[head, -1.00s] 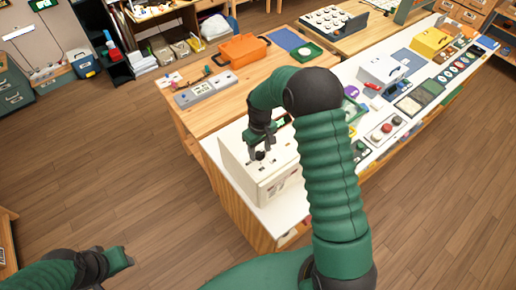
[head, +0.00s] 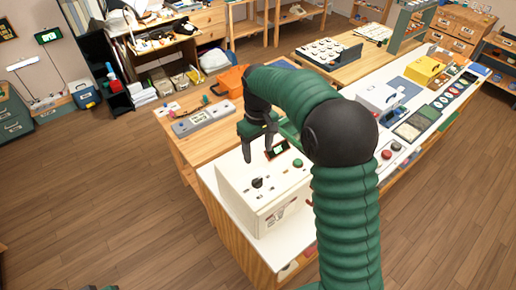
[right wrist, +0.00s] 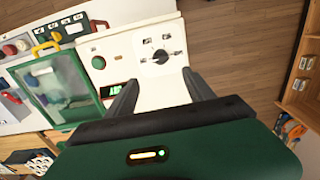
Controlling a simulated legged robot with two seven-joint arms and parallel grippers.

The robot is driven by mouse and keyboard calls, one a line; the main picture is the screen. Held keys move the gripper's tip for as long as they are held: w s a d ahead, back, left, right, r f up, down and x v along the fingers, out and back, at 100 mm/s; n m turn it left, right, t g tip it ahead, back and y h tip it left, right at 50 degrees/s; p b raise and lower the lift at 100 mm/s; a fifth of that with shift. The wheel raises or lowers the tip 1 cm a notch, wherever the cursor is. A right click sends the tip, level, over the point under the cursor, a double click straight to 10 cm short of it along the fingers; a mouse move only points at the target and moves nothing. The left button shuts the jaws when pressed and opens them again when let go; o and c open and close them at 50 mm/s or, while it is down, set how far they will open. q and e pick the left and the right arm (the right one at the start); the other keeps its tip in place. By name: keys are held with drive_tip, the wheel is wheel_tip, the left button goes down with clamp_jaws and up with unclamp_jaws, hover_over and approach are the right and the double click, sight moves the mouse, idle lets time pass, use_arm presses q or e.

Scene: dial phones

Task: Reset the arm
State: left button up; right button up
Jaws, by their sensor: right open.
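My right gripper (head: 259,157) is open and empty above the white box (head: 285,210), with its two dark fingers pointing down. It stays clear of the box's black knob (head: 257,183). In the right wrist view the fingers of my right gripper (right wrist: 161,92) are spread apart with nothing between them. Beyond them the box top shows a dial knob (right wrist: 161,57), a green button (right wrist: 98,62) and a small lit display (right wrist: 115,89). Only a dark sliver of my left arm shows at the bottom left edge of the head view, so its gripper cannot be made out.
The wooden table (head: 180,143) behind holds a grey device (head: 203,118) and an orange case (head: 231,81). A yellow box (head: 426,70) and a white box (head: 382,98) stand along the bench to the right. The floor at left is clear.

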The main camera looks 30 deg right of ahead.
wheel_tip(320, 180, up, 2)
drive_tip(key=shift+w+r, duration=0.1)
drive_tip(key=shift+w, duration=0.05)
idle(0.3)
